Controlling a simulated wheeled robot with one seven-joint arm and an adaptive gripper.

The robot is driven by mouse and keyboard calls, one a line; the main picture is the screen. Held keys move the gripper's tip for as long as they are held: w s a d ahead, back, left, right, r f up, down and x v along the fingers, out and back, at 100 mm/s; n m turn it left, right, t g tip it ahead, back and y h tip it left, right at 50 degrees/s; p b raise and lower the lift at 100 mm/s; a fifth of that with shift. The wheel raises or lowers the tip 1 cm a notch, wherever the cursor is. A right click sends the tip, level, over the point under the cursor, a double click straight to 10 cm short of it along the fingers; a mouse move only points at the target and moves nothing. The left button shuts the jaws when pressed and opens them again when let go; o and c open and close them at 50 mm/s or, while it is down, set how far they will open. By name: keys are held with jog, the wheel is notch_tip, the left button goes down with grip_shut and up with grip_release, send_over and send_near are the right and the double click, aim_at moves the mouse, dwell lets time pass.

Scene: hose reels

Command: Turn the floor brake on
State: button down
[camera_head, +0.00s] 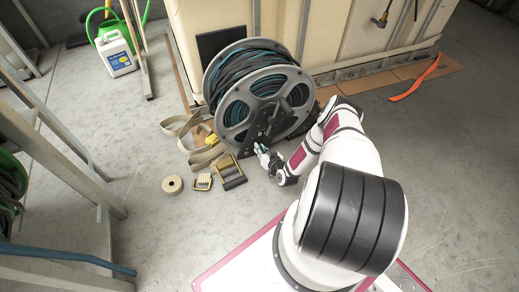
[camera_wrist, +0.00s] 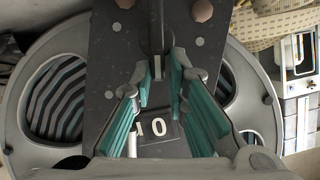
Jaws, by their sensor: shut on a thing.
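The hose reel (camera_head: 232,113) stands on the floor, with grey round side plates and dark hose with teal stripes. A black side bracket (camera_head: 257,131) is fixed to its near face; in the wrist view the dark bracket plate (camera_wrist: 112,75) carries a white label (camera_wrist: 152,128) reading 10. A dark lever (camera_wrist: 152,28) comes down over the plate, and its lower end lies between my fingertips. My gripper (camera_head: 262,152) is at the bracket's low front side. In the wrist view my gripper (camera_wrist: 159,74), with teal pads, is closed on the lever's end. The lever's full shape is hidden.
Tan straps (camera_head: 202,158), a tape roll (camera_head: 172,185) and buckles (camera_head: 203,182) lie left of the reel. A white jug (camera_head: 116,55) stands at the back left. A metal frame (camera_head: 60,150) fills the left side.

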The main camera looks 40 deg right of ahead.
jog(key=m, duration=0.1)
jog(key=d+y, duration=0.1)
jog(key=d+m, duration=0.1)
jog(key=shift+s+f+m+t, duration=0.3)
jog(key=shift+s, duration=0.05)
jog(key=shift+s+d+f+m+t+y, duration=0.1)
jog(key=shift+d+f+m+t+y, duration=0.15)
jog(key=shift+m, duration=0.25)
jog(key=shift+w+d+f+m+t+y, duration=0.1)
jog(key=shift+m+t+y, duration=0.05)
jog(key=shift+m+y, duration=0.3)
jog(key=shift+s+d+f+m+t+y, duration=0.1)
jog(key=shift+d+f+m+t+y, duration=0.1)
jog(key=shift+m, duration=0.35)
jog(key=c, duration=1.4)
grip_release()
jog(key=shift+a, duration=0.2)
jog(key=shift+r, duration=0.1)
jog(key=v, duration=1.1)
jog(key=shift+s, duration=0.4)
